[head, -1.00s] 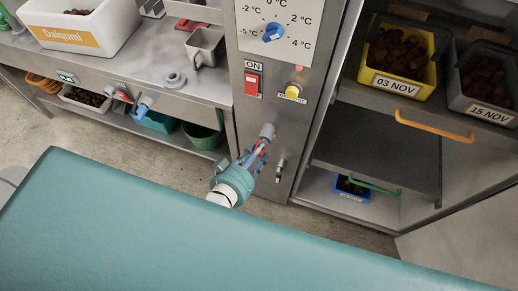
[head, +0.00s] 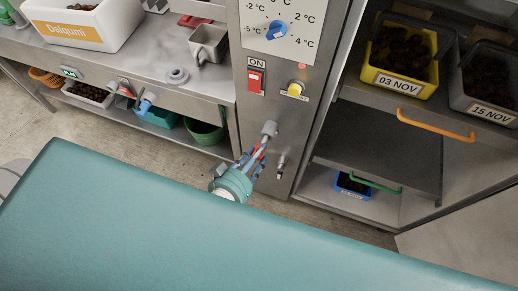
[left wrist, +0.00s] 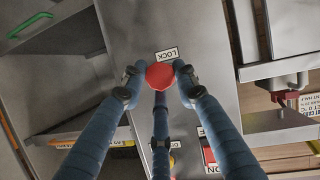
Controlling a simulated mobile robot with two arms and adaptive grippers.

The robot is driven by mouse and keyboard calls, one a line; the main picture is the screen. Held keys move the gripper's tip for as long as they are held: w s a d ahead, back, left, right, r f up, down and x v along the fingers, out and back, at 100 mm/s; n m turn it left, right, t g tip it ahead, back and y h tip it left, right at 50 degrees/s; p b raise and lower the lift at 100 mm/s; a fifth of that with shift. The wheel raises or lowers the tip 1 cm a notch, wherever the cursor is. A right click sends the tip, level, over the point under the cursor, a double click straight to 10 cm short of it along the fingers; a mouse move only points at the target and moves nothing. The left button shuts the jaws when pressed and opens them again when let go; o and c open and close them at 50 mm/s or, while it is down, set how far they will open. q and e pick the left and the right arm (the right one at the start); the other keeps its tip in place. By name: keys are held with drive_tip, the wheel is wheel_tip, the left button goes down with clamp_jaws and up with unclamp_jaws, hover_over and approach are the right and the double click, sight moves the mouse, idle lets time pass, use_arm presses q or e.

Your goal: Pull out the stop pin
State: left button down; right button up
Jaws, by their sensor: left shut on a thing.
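The stop pin's round red knob (left wrist: 160,75) sits under a LOCK label in the left wrist view, in front of the grey steel panel. My left gripper (head: 257,153) is shut on it, its blue-grey fingers around the knob. In the head view a bit of red shows between the fingers, just below a grey cylinder (head: 269,128) standing out from the panel. The fingers hide most of the pin, and I cannot tell how far it sits in the panel. My right gripper is not in view.
Above are a red ON switch (head: 256,80), a yellow button (head: 295,89) and a blue dial (head: 277,30). Shelves with crates, such as a yellow one (head: 396,80), stand at the right.

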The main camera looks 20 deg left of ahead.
use_arm(q)
drive_tip(key=shift+s+p, duration=0.5)
drive_tip(key=shift+s, duration=1.5)
